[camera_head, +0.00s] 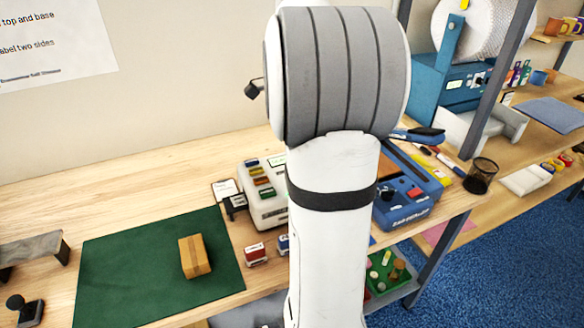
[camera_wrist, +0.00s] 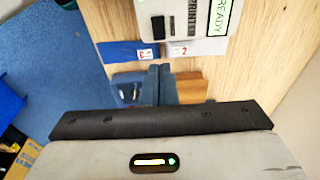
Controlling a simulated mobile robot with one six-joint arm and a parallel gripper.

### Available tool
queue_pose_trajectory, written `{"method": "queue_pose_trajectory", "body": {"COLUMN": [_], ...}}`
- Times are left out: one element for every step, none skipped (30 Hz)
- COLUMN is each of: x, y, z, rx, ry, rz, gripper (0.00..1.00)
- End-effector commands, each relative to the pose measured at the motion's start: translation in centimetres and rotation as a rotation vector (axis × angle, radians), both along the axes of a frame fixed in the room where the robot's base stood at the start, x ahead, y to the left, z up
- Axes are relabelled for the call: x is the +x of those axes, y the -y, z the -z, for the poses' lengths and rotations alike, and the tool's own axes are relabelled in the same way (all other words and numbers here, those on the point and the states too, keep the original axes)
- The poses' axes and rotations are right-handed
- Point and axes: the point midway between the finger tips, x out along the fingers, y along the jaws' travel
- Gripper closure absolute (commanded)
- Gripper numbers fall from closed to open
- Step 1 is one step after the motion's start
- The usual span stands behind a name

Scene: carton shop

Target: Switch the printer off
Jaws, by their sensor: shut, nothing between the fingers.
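The printer (camera_head: 265,197) is a pale box with several coloured keys on top, left of my arm in the head view; my arm covers its right side. In the wrist view its pale body (camera_wrist: 181,8) shows at the top edge, with a "PRINTER" label, dark parts and a "READY" sign (camera_wrist: 222,15). I cannot tell which part is the power switch. My gripper (camera_wrist: 158,72) is shut and empty, its fingertips pointing toward the printer, short of it in the picture. In the head view my gripper is hidden.
Two small labelled blocks (camera_wrist: 133,53) (camera_wrist: 188,50) lie before the printer. A green mat (camera_head: 150,270) with a small carton (camera_head: 194,257) is at left. A blue machine (camera_head: 408,195) stands right of my arm. A pen cup (camera_head: 481,176) is farther right.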

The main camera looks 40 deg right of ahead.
Motion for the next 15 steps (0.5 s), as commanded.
{"method": "queue_pose_trajectory", "body": {"x": [-0.1, -0.1, -0.2, -0.2, -0.2, -0.3, -0.3, -0.3, -0.3, -0.4, -0.4, -0.4, -0.4, -0.4, -0.4], "y": [0.1, 0.1, 0.2, 0.2, 0.3, 0.4, 0.5, 0.6, 0.7, 0.8, 0.9, 1.0, 1.0, 1.1, 1.2], "z": [0.7, 1.2, 1.9, 2.5, 3.1, 4.0, 4.6, 5.3, 6.2, 6.8, 7.4, 8.2, 8.8, 9.3, 9.9], "rx": [0.002, 0.002, 0.002, 0.003, 0.003, 0.003, 0.004, 0.002, 0.004, 0.003, 0.002, 0.002, 0.003, 0.003, 0.003], "ry": [-0.003, -0.004, -0.004, -0.006, -0.005, -0.006, -0.006, -0.005, -0.006, -0.005, -0.005, -0.005, -0.005, -0.004, -0.004], "rz": [-0.001, -0.001, -0.001, -0.002, -0.002, -0.002, -0.003, -0.003, -0.004, -0.004, -0.005, -0.005, -0.005, -0.005, -0.005], "gripper": [1.00, 1.00, 1.00, 1.00, 1.00, 1.00, 1.00, 1.00, 1.00, 1.00, 1.00, 1.00, 1.00, 1.00, 1.00]}}
